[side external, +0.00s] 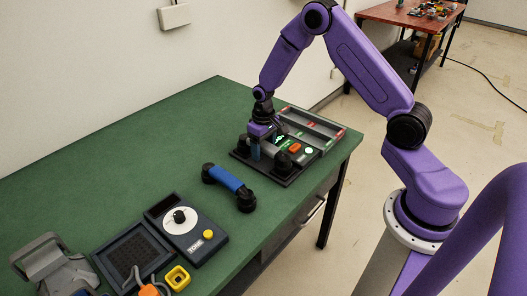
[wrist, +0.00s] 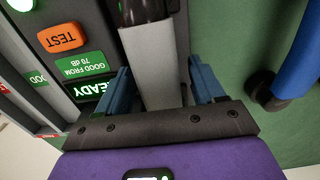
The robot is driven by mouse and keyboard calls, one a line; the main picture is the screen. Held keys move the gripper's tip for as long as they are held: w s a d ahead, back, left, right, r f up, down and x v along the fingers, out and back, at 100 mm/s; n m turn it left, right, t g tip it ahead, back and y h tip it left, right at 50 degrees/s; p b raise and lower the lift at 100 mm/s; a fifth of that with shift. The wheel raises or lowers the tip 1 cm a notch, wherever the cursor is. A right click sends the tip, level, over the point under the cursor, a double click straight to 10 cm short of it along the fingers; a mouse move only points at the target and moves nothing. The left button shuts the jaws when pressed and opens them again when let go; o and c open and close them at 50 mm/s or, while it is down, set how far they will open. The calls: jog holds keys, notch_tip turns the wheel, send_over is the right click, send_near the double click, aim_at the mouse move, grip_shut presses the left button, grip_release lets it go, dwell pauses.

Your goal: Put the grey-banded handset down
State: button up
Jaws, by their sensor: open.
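The grey-banded handset (side external: 283,161) lies on the dark base of the test unit at the table's right end; its middle is largely hidden by my gripper in the side view. In the wrist view its grey band (wrist: 158,75) runs between my two blue fingers, with a dark end at the top. My gripper (side external: 262,151) is down at the handset and open. In the wrist view the fingers of my gripper (wrist: 162,80) stand on either side of the band, with a visible gap at each side.
The test unit (wrist: 85,68) has an orange TEST button and a green lit READY display. A blue-banded handset (side external: 228,181) lies on the green table (side external: 130,155) nearby. A tone box (side external: 190,228), a dark tray, a yellow block and a grey stand are at the near left.

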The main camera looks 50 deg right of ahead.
aim_at(263, 143)
grip_shut()
jog(key=shift+r, duration=0.1)
jog(key=shift+r, duration=0.5)
notch_tip(263, 143, up, 2)
jog(key=shift+r, duration=0.1)
jog(key=s+r, duration=0.4)
jog(key=r, duration=0.1)
jog(key=shift+s+a+r, duration=0.25)
jog(key=shift+s+a, duration=0.05)
jog(key=shift+s, duration=0.05)
jog(key=s+a+r, duration=0.1)
jog(key=s+r, duration=0.3)
jog(key=s, duration=0.5)
jog(key=w+a+f, duration=0.3)
jog(key=a, duration=0.1)
jog(key=shift+a, duration=0.25)
